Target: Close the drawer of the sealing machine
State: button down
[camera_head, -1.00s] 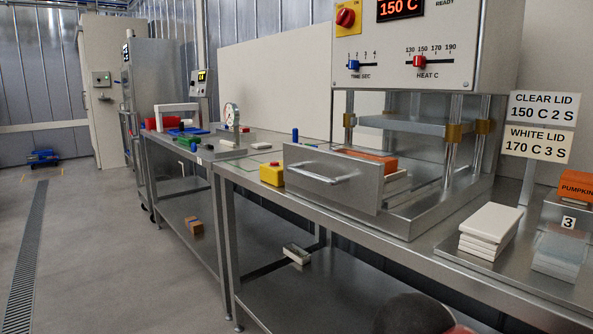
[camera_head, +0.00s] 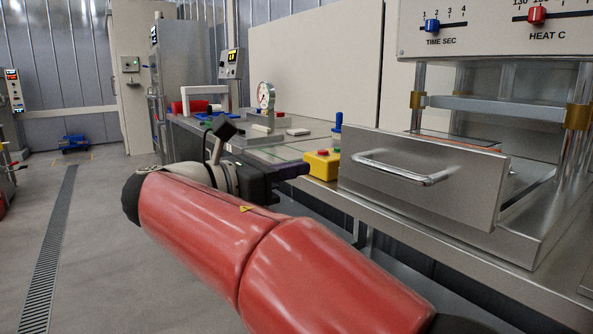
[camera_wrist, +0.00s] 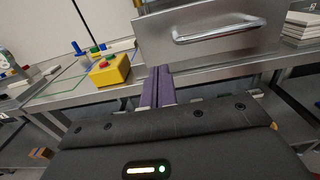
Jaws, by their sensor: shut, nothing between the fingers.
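The sealing machine (camera_head: 470,32) stands on the steel bench at the right. Its drawer is pulled out; the steel front (camera_head: 455,180) carries a bar handle (camera_head: 405,170). In the wrist view the drawer front (camera_wrist: 210,48) and handle (camera_wrist: 220,32) are ahead and right of the fingers. My gripper (camera_head: 322,169) is shut and empty, left of the drawer front and apart from the handle. Its purple fingers also show in the wrist view (camera_wrist: 158,86), pointing toward the lower part of the drawer front. The inside of the drawer is mostly hidden.
A yellow button box (camera_head: 322,166) sits on the bench just left of the drawer, close to my fingertips in the picture. A blue-topped post (camera_head: 338,122) and a dial gauge (camera_head: 266,96) stand farther back.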

aim_at(344, 159)
jog(key=x, duration=1.1)
jog(key=shift+d, duration=0.15)
